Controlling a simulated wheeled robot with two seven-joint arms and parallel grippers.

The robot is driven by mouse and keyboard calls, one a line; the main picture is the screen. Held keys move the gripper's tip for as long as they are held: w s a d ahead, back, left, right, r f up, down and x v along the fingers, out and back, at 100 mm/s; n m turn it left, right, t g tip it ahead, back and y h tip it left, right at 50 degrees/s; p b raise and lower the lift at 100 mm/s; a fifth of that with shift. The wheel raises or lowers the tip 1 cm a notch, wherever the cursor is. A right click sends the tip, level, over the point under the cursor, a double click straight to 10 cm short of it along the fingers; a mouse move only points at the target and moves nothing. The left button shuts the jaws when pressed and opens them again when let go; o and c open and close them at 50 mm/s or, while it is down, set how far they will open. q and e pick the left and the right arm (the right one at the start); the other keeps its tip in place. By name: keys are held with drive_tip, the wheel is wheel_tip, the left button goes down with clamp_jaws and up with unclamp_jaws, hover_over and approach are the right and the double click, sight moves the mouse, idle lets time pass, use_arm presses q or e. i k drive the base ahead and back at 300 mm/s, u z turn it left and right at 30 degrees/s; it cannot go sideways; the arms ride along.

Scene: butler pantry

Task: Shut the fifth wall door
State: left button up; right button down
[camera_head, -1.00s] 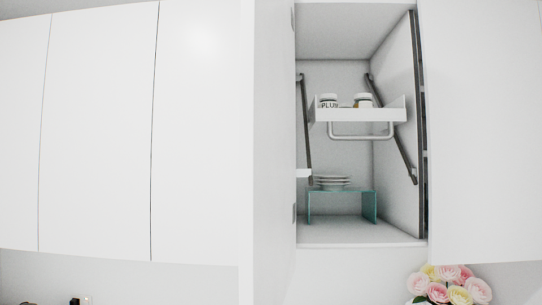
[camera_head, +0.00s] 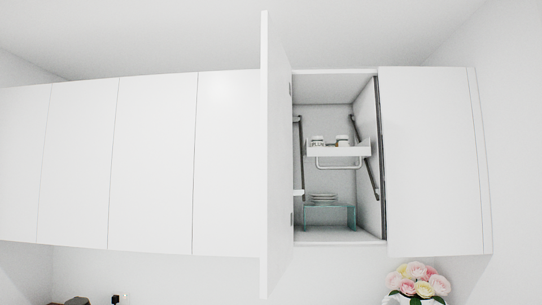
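The open wall door (camera_head: 276,160), white and flat, stands out toward me from the left side of an open wall cabinet (camera_head: 339,236). I see it at a steep angle, and its hinges show at the cabinet's left edge. I take it to be the fifth wall door. Inside the cabinet are a white pull-down shelf (camera_head: 338,152) with small jars and a glass riser (camera_head: 330,209) with stacked plates. Neither of my grippers is in view.
Shut white wall doors (camera_head: 155,160) run to the left of the open door. Another shut door (camera_head: 428,160) is on the right. Pink and yellow flowers (camera_head: 417,281) stand below the cabinet. Small dark items show at the lower left.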

sight(276, 184)
drive_tip(key=u, duration=0.75)
drive_tip(key=i, duration=1.8)
drive_tip(key=z, duration=3.3)
drive_tip(key=k, duration=0.85)
drive_tip(key=u, duration=0.6)
